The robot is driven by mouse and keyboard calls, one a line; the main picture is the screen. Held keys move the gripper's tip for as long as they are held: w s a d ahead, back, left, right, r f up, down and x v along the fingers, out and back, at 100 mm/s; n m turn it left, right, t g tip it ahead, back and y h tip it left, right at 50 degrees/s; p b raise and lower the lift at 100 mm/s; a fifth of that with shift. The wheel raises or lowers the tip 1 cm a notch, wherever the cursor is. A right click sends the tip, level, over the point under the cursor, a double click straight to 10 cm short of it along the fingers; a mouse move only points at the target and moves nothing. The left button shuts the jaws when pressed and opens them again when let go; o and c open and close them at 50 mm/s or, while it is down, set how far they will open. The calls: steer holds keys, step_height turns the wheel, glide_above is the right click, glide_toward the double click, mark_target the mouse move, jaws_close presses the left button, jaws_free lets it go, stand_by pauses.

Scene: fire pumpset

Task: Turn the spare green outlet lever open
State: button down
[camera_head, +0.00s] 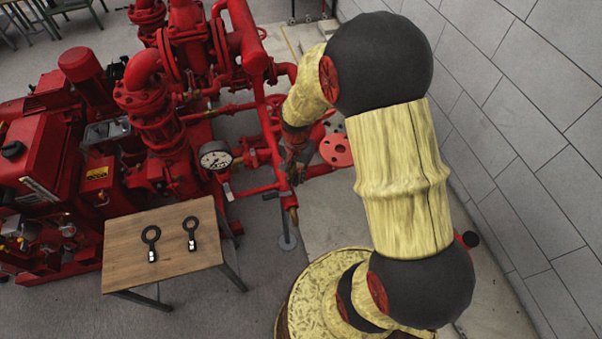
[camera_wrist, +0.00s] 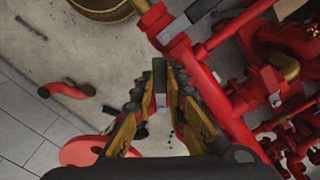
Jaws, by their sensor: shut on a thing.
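My gripper (camera_wrist: 164,90) reaches forward in the wrist view, with its two yellow and dark fingers converging at the tips. A small dull green piece, which looks like the green outlet lever (camera_wrist: 160,75), sits between the fingertips, and the gripper is shut on it. The lever's angle and its valve body are hard to make out. In the head view my gripper (camera_head: 293,168) is beside the red pipework, and the lever cannot be made out there.
Red pump pipes (camera_head: 262,120) crowd the left of my gripper, with a pressure gauge (camera_head: 215,156) close by. A wooden table (camera_head: 130,262) holds two dark ring-ended tools. A grey tiled wall (camera_head: 530,120) stands on the right. A red round flange (camera_wrist: 88,152) is near the gripper.

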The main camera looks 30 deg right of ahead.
steer(key=w+m+p, duration=0.1)
steer(key=m, duration=0.1)
steer(key=w+a+m+p, duration=0.1)
steer(key=m, duration=0.2)
steer(key=shift+w+m, duration=0.3)
steer(key=shift+w+m+p, duration=0.3)
steer(key=shift+w+m, duration=0.3)
steer(key=shift+m, duration=0.6)
steer(key=shift+w+m+p, duration=0.3)
steer(key=shift+w+m, duration=0.3)
steer(key=shift+m, duration=0.6)
steer(key=shift+d, duration=0.1)
steer(key=c, duration=1.8)
jaws_free()
steer(key=shift+o, duration=0.2)
steer(key=shift+r, duration=0.15)
step_height(320, 180, up, 12)
